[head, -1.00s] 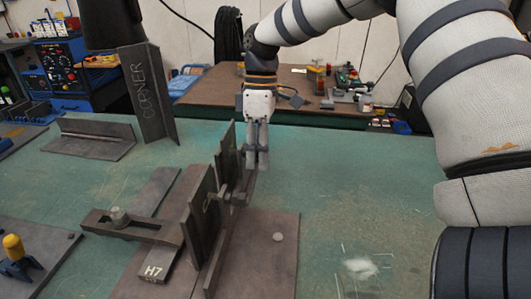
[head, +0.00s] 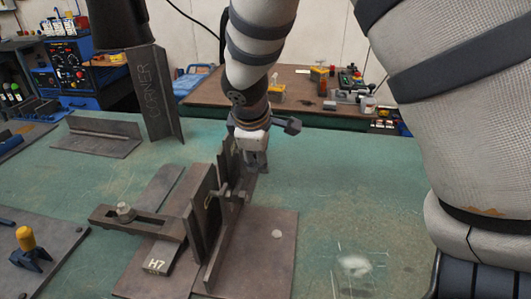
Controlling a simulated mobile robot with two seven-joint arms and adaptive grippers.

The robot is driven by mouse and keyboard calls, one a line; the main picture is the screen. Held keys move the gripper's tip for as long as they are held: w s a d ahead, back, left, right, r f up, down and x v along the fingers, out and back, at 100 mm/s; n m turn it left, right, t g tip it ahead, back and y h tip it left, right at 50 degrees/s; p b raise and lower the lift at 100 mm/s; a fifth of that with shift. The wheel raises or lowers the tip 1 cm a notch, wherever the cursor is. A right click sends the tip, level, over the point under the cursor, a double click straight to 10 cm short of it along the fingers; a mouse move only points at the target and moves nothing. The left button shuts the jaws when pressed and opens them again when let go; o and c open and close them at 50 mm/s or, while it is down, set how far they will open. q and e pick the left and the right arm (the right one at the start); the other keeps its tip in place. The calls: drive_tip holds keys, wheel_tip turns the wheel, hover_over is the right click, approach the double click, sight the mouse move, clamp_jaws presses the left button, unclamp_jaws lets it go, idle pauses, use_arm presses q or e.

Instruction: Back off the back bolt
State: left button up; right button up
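A horizontal bolt (head: 236,195) passes through the uprights near the middle. My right gripper (head: 256,165) points down at the back end of the uprights, beyond that bolt. Its wrist and housing hide much of its fingers, and I cannot tell whether it is open or touching anything. No separate back bolt shows clearly; the gripper covers that area. My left gripper is not in view.
A slotted clamp bar with a bolt (head: 125,212) lies left of the uprights. An upright CORNER angle (head: 155,95) and a low angle piece (head: 100,137) stand behind left. A yellow-topped blue tool (head: 26,244) is at front left.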

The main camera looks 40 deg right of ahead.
drive_tip(key=v, duration=0.5)
idle(0.4)
drive_tip(key=shift+c, duration=0.2)
